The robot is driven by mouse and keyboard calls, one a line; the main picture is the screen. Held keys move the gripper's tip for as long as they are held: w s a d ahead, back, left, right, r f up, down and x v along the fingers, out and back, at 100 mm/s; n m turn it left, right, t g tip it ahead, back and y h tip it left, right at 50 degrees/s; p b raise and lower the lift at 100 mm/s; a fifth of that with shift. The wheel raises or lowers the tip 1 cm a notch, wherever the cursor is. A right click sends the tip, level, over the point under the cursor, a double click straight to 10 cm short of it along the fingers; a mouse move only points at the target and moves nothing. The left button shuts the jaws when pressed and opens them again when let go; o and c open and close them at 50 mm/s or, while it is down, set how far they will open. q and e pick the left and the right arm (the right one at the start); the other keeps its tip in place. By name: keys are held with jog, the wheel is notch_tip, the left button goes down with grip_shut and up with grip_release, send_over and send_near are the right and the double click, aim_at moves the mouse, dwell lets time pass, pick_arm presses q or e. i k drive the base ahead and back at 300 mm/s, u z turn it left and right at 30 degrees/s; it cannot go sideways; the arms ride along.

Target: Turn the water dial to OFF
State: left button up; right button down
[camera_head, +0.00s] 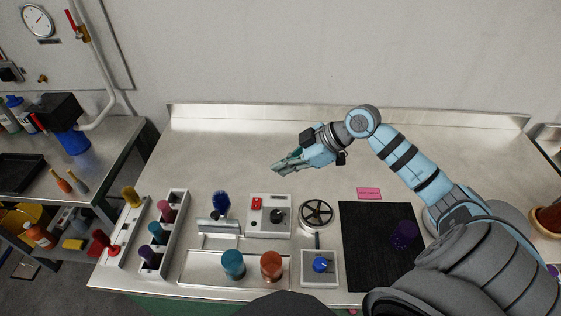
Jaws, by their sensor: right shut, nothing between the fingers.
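A white box (268,230) with a red switch (257,203) and a dark round dial (277,215) stands on the steel bench. A smaller box with a blue knob (320,265) stands in front and to the right of it. I cannot read labels, so I cannot tell which is the water dial or where it points. My right gripper (280,167) is shut and empty, with its fingers pointing left. It appears behind the white box, above the bench, apart from both controls. My left gripper is not in view.
A round metal wheel (316,213) sits right of the white box. A black mat (360,270) bears a purple cup (404,235). Racks with coloured items stand left. The bench's back is clear.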

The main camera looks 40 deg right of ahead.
aim_at(320, 263)
jog(key=k, duration=1.5)
